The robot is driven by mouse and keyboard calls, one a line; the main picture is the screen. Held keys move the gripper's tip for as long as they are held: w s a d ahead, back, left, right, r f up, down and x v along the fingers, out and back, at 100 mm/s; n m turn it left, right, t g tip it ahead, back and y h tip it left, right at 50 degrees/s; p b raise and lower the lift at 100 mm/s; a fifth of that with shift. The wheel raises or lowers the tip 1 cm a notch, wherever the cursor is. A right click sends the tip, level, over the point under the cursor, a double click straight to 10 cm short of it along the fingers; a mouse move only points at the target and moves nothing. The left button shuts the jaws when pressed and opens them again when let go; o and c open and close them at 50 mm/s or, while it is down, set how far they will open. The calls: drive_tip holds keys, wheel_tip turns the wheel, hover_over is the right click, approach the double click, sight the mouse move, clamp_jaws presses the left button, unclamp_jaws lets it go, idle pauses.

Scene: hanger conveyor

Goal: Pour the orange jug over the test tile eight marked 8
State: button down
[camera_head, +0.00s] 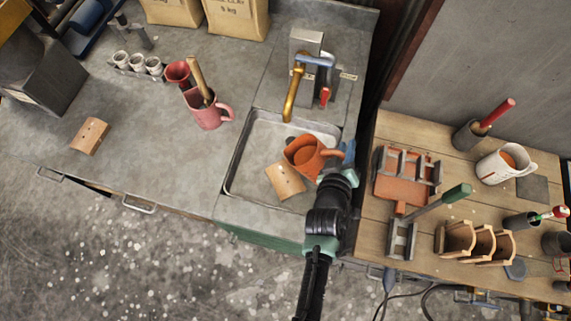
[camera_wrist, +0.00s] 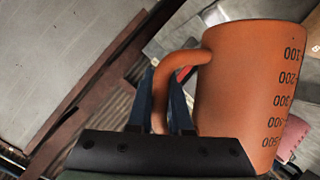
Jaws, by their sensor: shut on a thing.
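The orange jug (camera_head: 303,155) is above the sink, with its open mouth and orange inside showing in the head view. My gripper (camera_head: 343,157) is shut on its handle at the right. In the wrist view the blue fingers (camera_wrist: 170,98) clasp the handle, and black graduation numbers run down the jug's wall (camera_wrist: 240,85). A tan tile (camera_head: 287,183) shows in the sink area, just below and left of the jug in the picture. Another tan tile (camera_head: 90,136) lies on the counter at the far left. I cannot read an 8 on either tile in the head view.
The sink (camera_head: 238,170) has a brass spout (camera_head: 292,95) behind the jug. A pink jug (camera_head: 210,113) holding a wooden handle stands left of the sink. The wooden bench (camera_head: 360,235) at the right is crowded with holders and a white jug (camera_head: 503,164). The front-left counter is mostly clear.

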sight(320, 150)
drive_tip(key=shift+w+a+r+n+h+b, duration=0.15)
drive_tip(key=shift+a+r+n+h+b, duration=0.4)
drive_tip(key=shift+b, duration=1.4)
drive_tip(key=shift+n+b, duration=0.35)
drive_tip(key=shift+b, duration=0.05)
drive_tip(key=shift+w+a+r+n+h+b, duration=0.25)
drive_tip(key=shift+a+n+h+b, duration=0.35)
drive_tip(key=shift+b, duration=0.75)
idle(0.6)
drive_tip(key=shift+w+a+f+n+h+b, duration=0.2)
drive_tip(key=shift+a+n+h+b, duration=0.4)
drive_tip(key=shift+b, duration=0.65)
drive_tip(key=shift+w+a+f+n+h+b, duration=0.2)
drive_tip(key=shift+a+n+h+b, duration=0.15)
drive_tip(key=shift+a+n+b, duration=0.65)
idle(1.4)
